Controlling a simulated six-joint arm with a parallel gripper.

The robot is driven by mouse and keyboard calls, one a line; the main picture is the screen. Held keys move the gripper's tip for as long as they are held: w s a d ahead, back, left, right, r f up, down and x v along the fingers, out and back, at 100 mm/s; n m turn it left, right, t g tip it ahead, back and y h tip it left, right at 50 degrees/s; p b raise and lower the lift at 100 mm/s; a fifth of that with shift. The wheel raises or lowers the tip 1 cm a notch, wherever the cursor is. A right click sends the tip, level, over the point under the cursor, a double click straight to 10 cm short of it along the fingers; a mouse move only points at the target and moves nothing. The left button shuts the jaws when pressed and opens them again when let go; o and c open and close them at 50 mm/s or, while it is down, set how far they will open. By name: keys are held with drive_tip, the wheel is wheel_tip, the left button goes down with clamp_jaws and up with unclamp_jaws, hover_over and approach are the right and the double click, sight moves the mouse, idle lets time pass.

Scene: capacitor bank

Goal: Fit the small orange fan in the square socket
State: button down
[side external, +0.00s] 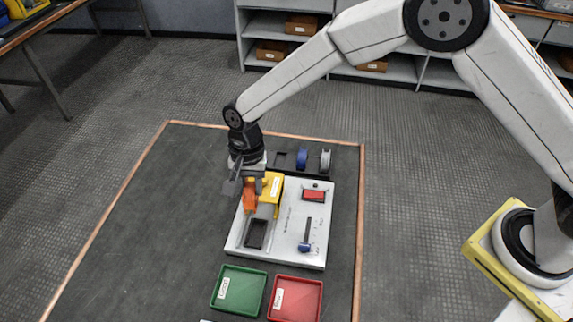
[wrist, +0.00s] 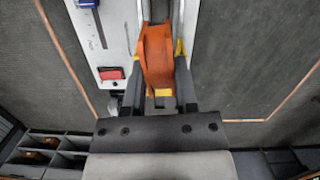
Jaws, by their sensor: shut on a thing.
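The orange fan (side external: 249,196) is between the fingers of my gripper (side external: 247,183), above the left part of the white panel. In the wrist view the orange fan (wrist: 157,58) fills the gap between both fingers of my gripper (wrist: 158,78), which are shut on it. A dark, roughly square socket (side external: 256,234) is in the lower left of the panel. It looks empty, and the fan is apart from it, farther back. The wrist view does not clearly show the socket; the fan and gripper cover that area.
The white panel (side external: 285,233) carries a yellow block (side external: 272,185) close to my gripper, a red switch (side external: 314,194) and a blue-ended lever (side external: 305,246). A green tray (side external: 226,307) and a red tray (side external: 295,312) stand in front. The mat's left side is clear.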

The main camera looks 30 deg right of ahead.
drive_tip(key=shift+s+a+m, duration=0.25)
drive_tip(key=shift+s+m, duration=0.1)
drive_tip(key=shift+m, duration=0.25)
drive_tip(key=shift+f, duration=2.5)
drive_tip(key=shift+f, duration=0.1)
drive_tip(key=shift+f, duration=2.55)
drive_tip(key=shift+f, duration=1.1)
drive_tip(key=shift+c, duration=1.6)
unclamp_jaws()
drive_tip(key=shift+r, duration=0.1)
drive_tip(key=shift+r, duration=3.95)
